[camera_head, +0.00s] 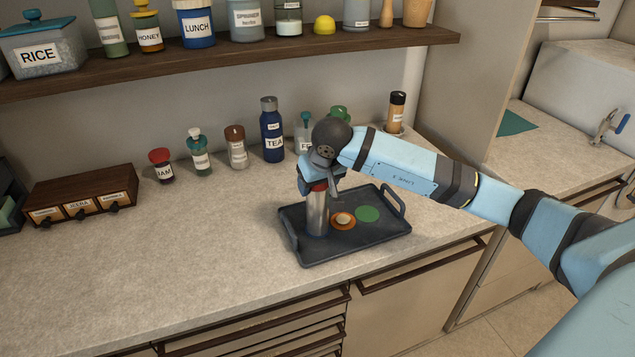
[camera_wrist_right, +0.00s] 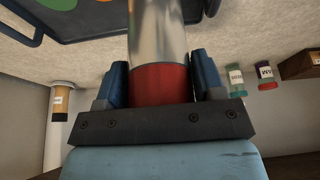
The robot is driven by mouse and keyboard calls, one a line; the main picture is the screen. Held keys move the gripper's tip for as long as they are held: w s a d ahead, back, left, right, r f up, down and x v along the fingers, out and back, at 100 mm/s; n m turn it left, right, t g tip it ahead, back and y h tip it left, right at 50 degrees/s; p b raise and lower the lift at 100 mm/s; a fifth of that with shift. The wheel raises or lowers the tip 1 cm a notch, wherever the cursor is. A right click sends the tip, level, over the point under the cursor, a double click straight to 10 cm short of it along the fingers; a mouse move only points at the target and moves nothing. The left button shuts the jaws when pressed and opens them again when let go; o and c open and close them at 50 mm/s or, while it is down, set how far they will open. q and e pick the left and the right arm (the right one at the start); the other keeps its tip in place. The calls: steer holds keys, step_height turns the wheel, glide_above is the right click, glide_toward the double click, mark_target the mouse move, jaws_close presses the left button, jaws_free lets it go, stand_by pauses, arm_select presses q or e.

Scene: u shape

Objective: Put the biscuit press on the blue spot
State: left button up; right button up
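The biscuit press (camera_head: 317,212) is a silver cylinder with a red top. It stands upright over the left part of the dark tray (camera_head: 345,248), its lower end at or just above the tray surface; I cannot tell which. My right gripper (camera_head: 318,183) comes from above, its fingers around the red part. In the right wrist view the press (camera_wrist_right: 160,35) sits between the two blue fingers (camera_wrist_right: 162,85), which appear to touch its sides. Any blue spot is hidden or too dark to tell under the press. My left gripper is not in view.
The tray also has a green spot (camera_head: 367,214) and an orange spot (camera_head: 342,225) with a small pale round thing on it. Several jars and a blue tea bottle (camera_head: 271,135) line the wall behind. A drawer box (camera_head: 80,192) stands left. The left front counter is clear.

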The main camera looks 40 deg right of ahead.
steer(key=o, duration=0.3)
